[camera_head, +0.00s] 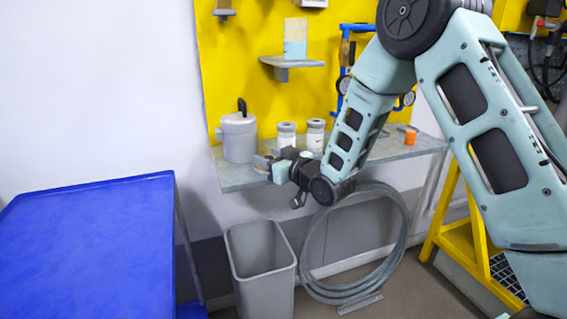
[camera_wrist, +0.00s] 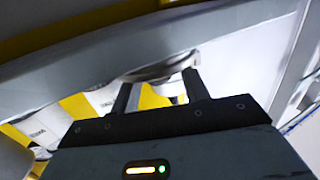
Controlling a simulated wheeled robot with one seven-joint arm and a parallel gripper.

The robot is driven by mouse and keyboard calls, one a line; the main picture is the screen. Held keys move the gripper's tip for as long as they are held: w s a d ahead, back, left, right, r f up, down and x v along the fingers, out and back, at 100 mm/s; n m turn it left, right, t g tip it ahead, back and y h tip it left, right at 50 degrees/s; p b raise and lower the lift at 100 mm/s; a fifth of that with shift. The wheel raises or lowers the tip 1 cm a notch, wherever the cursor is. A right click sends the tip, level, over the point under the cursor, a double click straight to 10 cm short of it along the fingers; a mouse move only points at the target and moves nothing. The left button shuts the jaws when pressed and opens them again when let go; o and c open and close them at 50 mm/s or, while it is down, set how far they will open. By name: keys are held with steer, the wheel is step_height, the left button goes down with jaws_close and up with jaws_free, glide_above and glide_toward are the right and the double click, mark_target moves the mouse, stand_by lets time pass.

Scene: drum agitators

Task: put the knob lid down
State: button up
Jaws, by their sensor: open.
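My gripper (camera_head: 268,163) is at the front edge of the grey wall shelf (camera_head: 236,181), just right of a grey canister (camera_head: 239,140) with a black upright handle. In the wrist view my gripper (camera_wrist: 158,88) has its two dark fingers spread apart, with a gap between them. A grey, rounded, flat thing (camera_wrist: 158,70), perhaps the knob lid, shows at the fingertips against the shelf's edge. I cannot tell whether the fingers touch it. No knob can be made out, and the head view does not show the lid clearly.
Two white jars (camera_head: 287,137) stand on the shelf behind my gripper. An orange cup (camera_head: 410,136) is at the shelf's right. Below are a grey bin (camera_head: 262,262) and a coiled hose (camera_head: 400,235); a blue table (camera_head: 90,245) is at left.

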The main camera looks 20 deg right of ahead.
steer(key=f+v, duration=0.1)
steer(key=v, duration=1.1)
steer(key=s+a+f+n+g+h, duration=0.2)
steer(key=s+a+f+g+h, duration=0.1)
steer(key=s+a+g, duration=0.7)
steer(key=s+r+n+g+h, duration=0.1)
steer(key=s+g+h, duration=0.2)
steer(key=s, duration=1.8)
steer(key=a+g, duration=0.1)
steer(key=g, duration=0.2)
steer(key=shift+r+b, duration=0.2)
steer(key=shift+b, duration=0.15)
step_height(320, 180, up, 14)
steer(key=p, duration=1.4)
steer(key=shift+r, duration=0.2)
steer(key=shift+f, duration=0.1)
